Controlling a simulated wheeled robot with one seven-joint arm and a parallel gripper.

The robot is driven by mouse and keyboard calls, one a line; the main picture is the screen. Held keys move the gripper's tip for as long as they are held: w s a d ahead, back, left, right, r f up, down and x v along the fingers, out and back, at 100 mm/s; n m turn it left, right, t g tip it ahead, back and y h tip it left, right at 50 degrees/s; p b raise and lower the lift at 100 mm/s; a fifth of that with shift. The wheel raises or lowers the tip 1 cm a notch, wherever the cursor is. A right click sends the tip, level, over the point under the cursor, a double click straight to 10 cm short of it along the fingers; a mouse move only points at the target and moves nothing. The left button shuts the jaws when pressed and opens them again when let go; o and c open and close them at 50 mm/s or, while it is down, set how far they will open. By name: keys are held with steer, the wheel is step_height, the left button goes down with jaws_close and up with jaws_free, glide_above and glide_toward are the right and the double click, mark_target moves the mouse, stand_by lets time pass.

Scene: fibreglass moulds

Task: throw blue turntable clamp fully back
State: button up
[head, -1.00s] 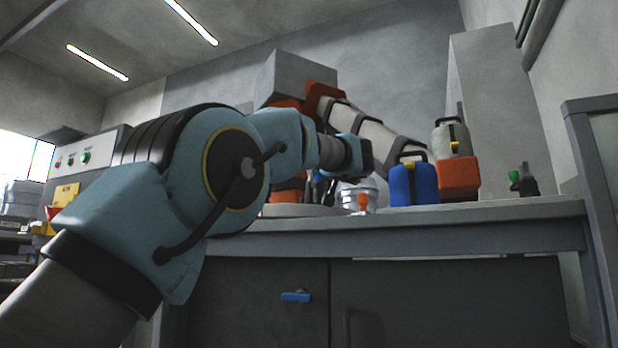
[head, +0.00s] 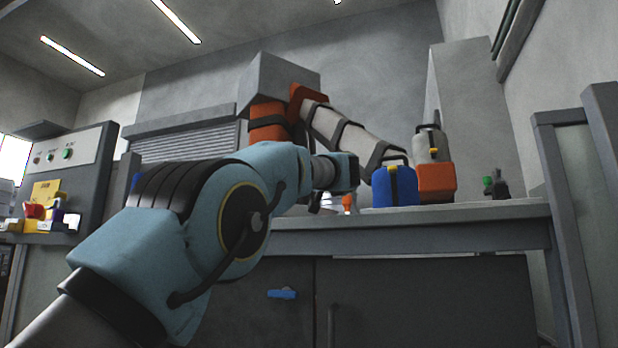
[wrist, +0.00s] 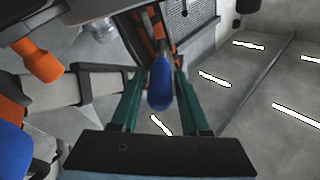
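The blue clamp handle (wrist: 160,86) stands out toward the camera in the wrist view, its rounded end in the gap between my fingers. My gripper (wrist: 158,75) is open, with one green finger on each side of the handle and a visible gap to each. Whether the handle lies deep between the fingers or just beyond them is hard to tell. The clamp's base and the turntable cannot be made out clearly. In the head view my arm reaches over the bench and hides the clamp.
A blue canister (head: 395,187), an orange-and-grey container (head: 435,180) and a small orange-topped item (head: 347,204) stand on the bench (head: 460,213) beside my wrist. A large grey-and-orange jointed arm (head: 345,130) rises behind. A blue handle (head: 282,293) is on the cabinet front below.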

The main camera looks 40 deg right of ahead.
steer(key=shift+o, duration=1.1)
steer(key=shift+s, duration=0.1)
steer(key=b+v, duration=0.2)
steer(key=v, duration=0.8)
steer(key=shift+s+a, duration=0.15)
steer(key=shift+s, duration=0.1)
steer(key=shift+f, duration=0.1)
